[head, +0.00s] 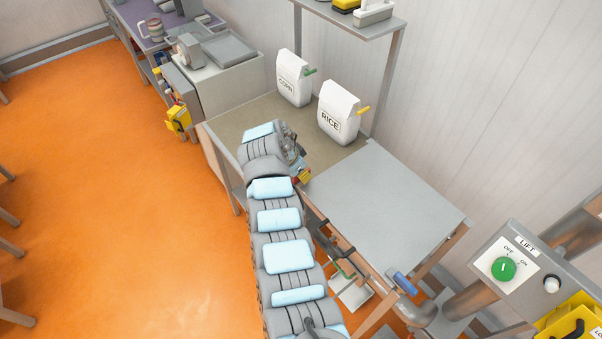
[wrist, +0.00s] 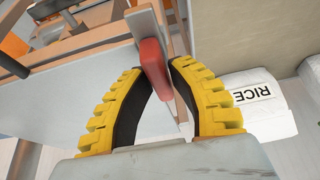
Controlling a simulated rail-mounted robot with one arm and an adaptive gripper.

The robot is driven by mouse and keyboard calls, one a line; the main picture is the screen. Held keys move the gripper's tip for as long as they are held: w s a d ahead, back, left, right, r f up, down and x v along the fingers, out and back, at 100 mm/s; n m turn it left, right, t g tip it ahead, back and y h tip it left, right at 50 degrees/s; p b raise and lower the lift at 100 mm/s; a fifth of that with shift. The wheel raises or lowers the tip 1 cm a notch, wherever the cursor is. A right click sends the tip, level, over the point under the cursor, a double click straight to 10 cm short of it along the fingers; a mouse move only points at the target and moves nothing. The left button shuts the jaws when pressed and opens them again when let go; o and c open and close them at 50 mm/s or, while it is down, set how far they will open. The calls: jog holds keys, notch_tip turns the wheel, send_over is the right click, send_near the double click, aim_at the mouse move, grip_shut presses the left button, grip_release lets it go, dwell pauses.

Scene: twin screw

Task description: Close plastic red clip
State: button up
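The red clip (wrist: 152,68) is in the wrist view, between the tips of the yellow, black-lined fingers of my gripper (wrist: 155,68). Both fingertips lean in and appear to touch its sides. A pale, thin strip (wrist: 177,95) runs behind it; I cannot tell whether it belongs to the clip. Whether the clip's two arms are joined does not show. In the head view my gripper (head: 303,176) is small, at the table's front edge, with a red spot at its tips, and my arm hides part of the area.
A rice bag (head: 339,112) with a yellow clip (head: 362,111) and a corn bag (head: 292,78) with a green clip (head: 311,71) stand on the brown tabletop (head: 240,118). The grey tabletop (head: 385,200) to the right is clear. A shelf (head: 350,22) hangs above.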

grip_shut()
